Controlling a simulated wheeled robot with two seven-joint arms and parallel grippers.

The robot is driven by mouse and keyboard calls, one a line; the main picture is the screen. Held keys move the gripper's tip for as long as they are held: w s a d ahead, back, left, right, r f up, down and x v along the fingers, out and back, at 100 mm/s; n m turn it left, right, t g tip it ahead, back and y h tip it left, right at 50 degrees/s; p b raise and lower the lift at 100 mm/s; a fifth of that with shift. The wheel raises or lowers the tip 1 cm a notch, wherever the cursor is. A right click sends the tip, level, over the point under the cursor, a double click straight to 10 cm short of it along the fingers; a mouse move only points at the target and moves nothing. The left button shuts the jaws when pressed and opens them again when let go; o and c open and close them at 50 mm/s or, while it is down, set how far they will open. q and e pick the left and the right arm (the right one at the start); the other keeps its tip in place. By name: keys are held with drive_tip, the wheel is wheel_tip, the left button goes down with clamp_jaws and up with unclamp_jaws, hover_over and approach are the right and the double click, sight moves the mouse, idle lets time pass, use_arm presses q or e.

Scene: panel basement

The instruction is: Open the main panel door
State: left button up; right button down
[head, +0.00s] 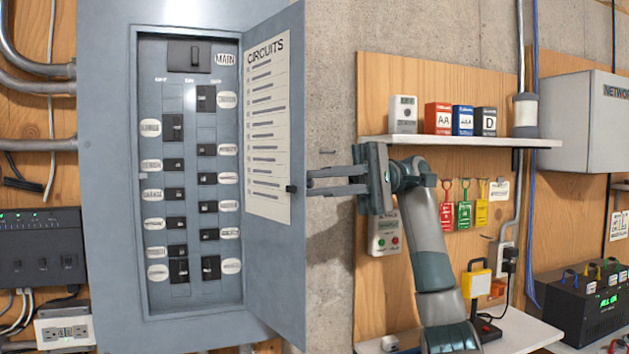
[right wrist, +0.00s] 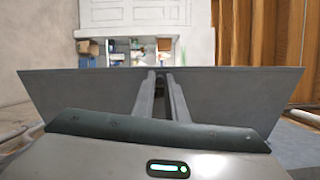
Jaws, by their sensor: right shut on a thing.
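The main panel (head: 108,180) is a grey metal box on the wall in the head view. Its door (head: 268,255) stands open, swung out to the right, with a CIRCUITS list (head: 268,130) on its inner face. The breakers (head: 190,170) inside are exposed. A small black handle (head: 291,188) is at the door's free edge. My right gripper (head: 311,182) is at that edge, shut on the handle, its fingers coming from the right. In the right wrist view the fingers (right wrist: 159,78) meet the door's grey edge (right wrist: 80,85); the grip itself is mostly hidden. My left gripper is not in view.
Right of the door, a wooden board carries a shelf (head: 470,142) with small boxes, and hanging tags below. A grey network box (head: 580,120) is at far right. Bare concrete lies between door and board.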

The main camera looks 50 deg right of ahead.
drive_tip(key=shift+d+g, duration=0.25)
drive_tip(key=shift+g, duration=0.05)
drive_tip(key=c, duration=1.9)
unclamp_jaws()
drive_tip(key=shift+o, duration=0.5)
drive_tip(key=shift+w+a, duration=0.1)
drive_tip(key=shift+a, duration=0.05)
drive_tip(key=s+d+b, duration=0.1)
drive_tip(key=d, duration=1.1)
drive_tip(key=shift+s, duration=0.35)
drive_tip(key=shift+a, duration=0.1)
